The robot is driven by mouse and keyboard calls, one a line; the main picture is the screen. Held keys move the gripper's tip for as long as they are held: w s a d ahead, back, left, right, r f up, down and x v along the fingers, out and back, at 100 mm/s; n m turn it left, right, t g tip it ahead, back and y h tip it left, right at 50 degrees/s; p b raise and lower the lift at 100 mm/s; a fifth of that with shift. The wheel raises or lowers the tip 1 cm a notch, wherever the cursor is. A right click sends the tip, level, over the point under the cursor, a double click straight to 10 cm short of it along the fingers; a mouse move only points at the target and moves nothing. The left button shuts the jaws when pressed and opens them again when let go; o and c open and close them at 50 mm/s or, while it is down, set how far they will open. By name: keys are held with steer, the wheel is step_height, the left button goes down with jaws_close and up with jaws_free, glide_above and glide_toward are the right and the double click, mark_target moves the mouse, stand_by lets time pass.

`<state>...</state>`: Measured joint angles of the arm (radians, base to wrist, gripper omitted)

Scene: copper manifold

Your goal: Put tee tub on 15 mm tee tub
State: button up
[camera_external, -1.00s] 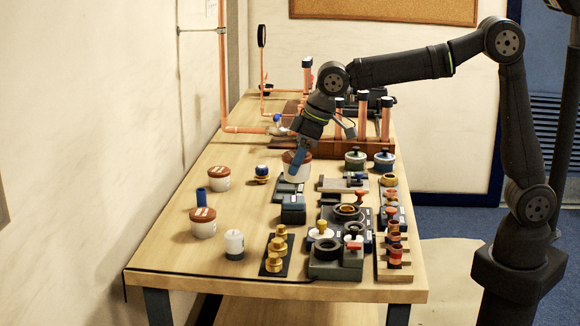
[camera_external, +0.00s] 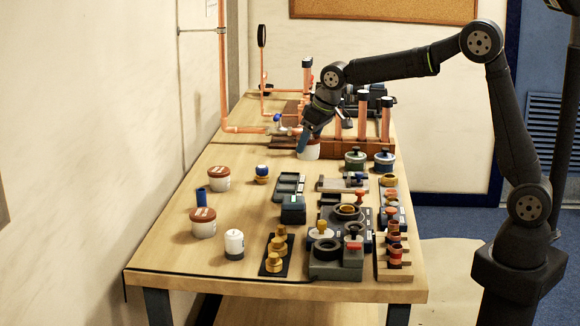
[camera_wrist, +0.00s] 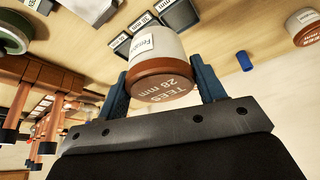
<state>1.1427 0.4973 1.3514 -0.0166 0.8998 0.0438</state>
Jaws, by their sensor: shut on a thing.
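My gripper (camera_external: 304,143) is shut on a white tub with a red-brown lid (camera_external: 308,153), at the back middle of the table. In the wrist view the tub (camera_wrist: 160,52) is between the two blue fingers (camera_wrist: 162,88), its lid marked "TEES 28 mm". I cannot tell whether it touches the table. Two similar lidded tubs stand at the left, one farther back (camera_external: 219,180) and one nearer (camera_external: 203,224); their labels are too small to read, so I cannot tell which is the 15 mm one. One such tub (camera_wrist: 305,27) shows at the wrist view's right edge.
A small blue cylinder (camera_external: 201,196) stands between the left tubs. A dark compartment tray (camera_external: 289,184) lies in front of my gripper. Copper pipes on a wooden base (camera_external: 345,147) rise behind. Table between left tubs and tray is mostly clear.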

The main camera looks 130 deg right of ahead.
steer(key=shift+w+f, duration=0.2)
steer(key=shift+f, duration=0.3)
steer(key=w+f, duration=0.2)
steer(key=w, duration=0.1)
steer(key=w+f, duration=0.2)
steer(key=w, duration=0.2)
steer(key=w+f, duration=0.2)
steer(key=w, duration=0.2)
steer(key=shift+w+a+f, duration=0.1)
steer(key=shift+a+f, duration=0.3)
steer(key=shift+w+f, duration=0.1)
steer(key=shift+f, duration=1.95)
steer(key=shift+f, duration=0.15)
steer(key=o, duration=1.3)
steer(key=shift+o, duration=0.5)
steer(key=v, duration=1.2)
